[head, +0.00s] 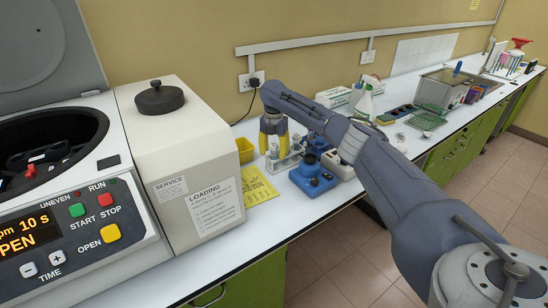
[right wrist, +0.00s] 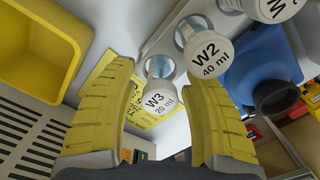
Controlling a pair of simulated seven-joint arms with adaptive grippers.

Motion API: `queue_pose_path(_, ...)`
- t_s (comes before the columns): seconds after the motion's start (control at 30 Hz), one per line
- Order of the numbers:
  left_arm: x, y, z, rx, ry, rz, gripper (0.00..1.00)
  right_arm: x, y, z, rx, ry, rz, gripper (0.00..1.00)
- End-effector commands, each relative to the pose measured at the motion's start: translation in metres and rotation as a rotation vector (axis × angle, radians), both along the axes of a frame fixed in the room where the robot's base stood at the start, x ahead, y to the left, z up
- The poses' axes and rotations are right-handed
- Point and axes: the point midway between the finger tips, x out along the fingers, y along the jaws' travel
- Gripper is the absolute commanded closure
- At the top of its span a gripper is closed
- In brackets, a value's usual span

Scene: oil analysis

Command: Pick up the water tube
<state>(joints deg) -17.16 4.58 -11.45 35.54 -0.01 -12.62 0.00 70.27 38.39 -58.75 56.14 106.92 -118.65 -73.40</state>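Several capped tubes stand in a white rack (head: 283,164). In the right wrist view I read W3 20 ml (right wrist: 160,103) and W2 40 ml (right wrist: 208,58) on white caps. A third cap (right wrist: 272,8), marked W, is cut off at the top edge. My right gripper (head: 273,137) is above the rack, pointing down, its yellow-padded fingers apart. In the right wrist view the gripper (right wrist: 160,85) has the W3 cap between its fingers, with gaps visible at both sides. The W2 cap is close beside the right-hand finger. My left gripper is not in view.
A blue device (head: 314,178) stands right of the rack. A yellow tray (head: 245,150) and yellow sheet (head: 258,187) are to its left. The large centrifuge (head: 70,215) and beige box (head: 185,150) fill the left. Bare white bench lies in front.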

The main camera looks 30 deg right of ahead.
Motion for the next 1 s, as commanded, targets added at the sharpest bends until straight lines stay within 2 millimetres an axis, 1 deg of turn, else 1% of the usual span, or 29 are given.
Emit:
queue_pose_path(0.03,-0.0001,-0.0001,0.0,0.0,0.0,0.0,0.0,0.0001,0.0001,0.0001,0.0,0.0,0.0,0.57)
queue_pose_path(0.07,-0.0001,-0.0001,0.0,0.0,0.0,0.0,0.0,0.0001,0.0001,0.0001,0.0,0.0,0.0,0.61)
queue_pose_path(0.4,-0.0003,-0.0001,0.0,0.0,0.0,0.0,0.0,0.0001,0.0001,0.0003,0.0,0.0,0.0,1.0)
queue_pose_path(0.83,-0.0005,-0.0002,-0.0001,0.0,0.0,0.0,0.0,0.0001,0.0001,0.0006,0.0,0.0,0.0,1.0)
queue_pose_path(1.0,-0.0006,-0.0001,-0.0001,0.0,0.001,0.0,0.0,0.0004,0.0,0.006,0.0,-0.001,0.001,1.0)
